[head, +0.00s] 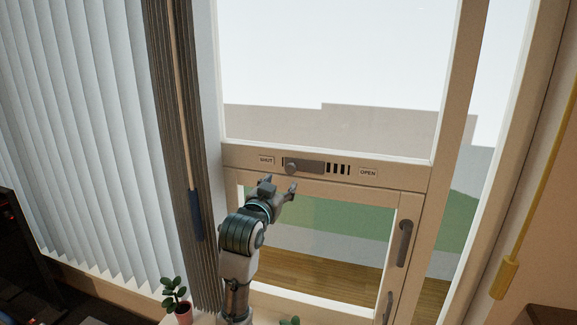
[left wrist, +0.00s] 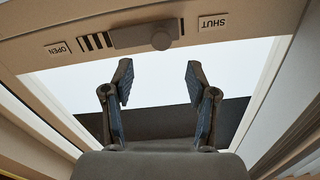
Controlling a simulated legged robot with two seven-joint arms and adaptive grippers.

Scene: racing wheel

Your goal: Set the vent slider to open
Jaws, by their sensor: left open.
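The vent slider (head: 308,167) is a grey plate with a round knob (head: 291,167) on the window's cross rail. The plate sits toward the SHUT label (head: 266,160), with dark slots (head: 338,169) uncovered on the side of the OPEN label (head: 368,173). In the left wrist view the slider plate (left wrist: 132,36) and knob (left wrist: 161,40) show upside down, above my fingers. My left gripper (head: 284,188) is open and empty, just below the knob and apart from it; its spread fingers also show in the left wrist view (left wrist: 158,85). My right gripper is not in view.
Below the rail is a window sash with a dark handle (head: 404,243) at its right. Vertical blinds (head: 95,130) with a wand (head: 195,215) hang at the left. A potted plant (head: 184,312) stands at the bottom. A yellow rod (head: 535,185) hangs at the right.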

